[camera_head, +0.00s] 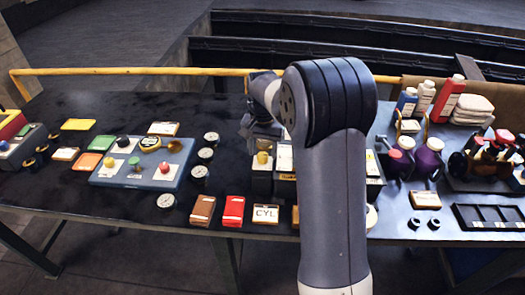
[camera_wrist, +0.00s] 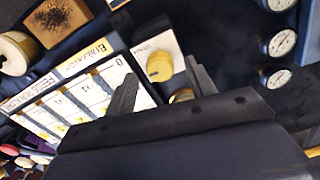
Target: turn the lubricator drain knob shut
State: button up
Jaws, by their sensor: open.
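A yellow round knob (camera_wrist: 158,67) stands by a white label plate in the wrist view; its lettering is too small to read, so I cannot confirm it is the drain knob. It also shows in the head view (camera_head: 262,158), on a dark block left of my arm. My gripper (camera_wrist: 161,74) is open, with one dark finger on either side of the knob in the picture. I cannot tell how far the fingertips are from it. A second yellow part (camera_wrist: 182,96) shows lower between the fingers, partly hidden. My arm hides much of the gripper in the head view.
A printed panel (camera_wrist: 85,92) lies left of the knob. Several gauges stand to one side, one at the wrist view's upper right (camera_wrist: 282,42). A blue-grey board (camera_head: 150,184) with coloured knobs is at left. Bottles (camera_head: 428,160) and a black tray (camera_head: 490,217) are at right.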

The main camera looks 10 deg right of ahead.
jog(key=shift+f, duration=0.85)
jog(key=shift+c, duration=0.2)
jog(key=c, duration=0.9)
